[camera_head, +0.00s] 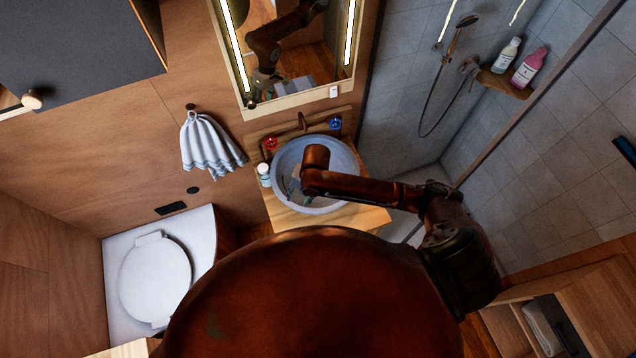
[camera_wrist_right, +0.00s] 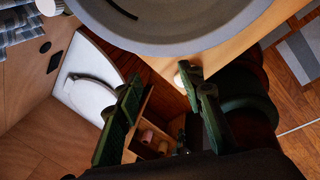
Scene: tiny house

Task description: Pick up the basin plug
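The round grey-blue basin (camera_head: 345,160) sits on a wooden counter under the mirror, and its rim fills the top of the right wrist view (camera_wrist_right: 190,42). I cannot make out a basin plug in either view; my arm covers part of the bowl. My right gripper (camera_head: 292,188) is over the left part of the basin in the head view, partly hidden by my wrist. In the right wrist view the right gripper's fingers (camera_wrist_right: 160,88) stand apart with nothing held between them. A small pale object (camera_wrist_right: 182,75) shows close to one finger. My left gripper is not in view.
A small bottle (camera_head: 264,174), a red item (camera_head: 270,144) and a blue item (camera_head: 335,124) stand around the basin. The tap (camera_head: 303,121) is behind it. A towel (camera_head: 205,143) hangs left, above the toilet (camera_head: 155,279). The shower is right.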

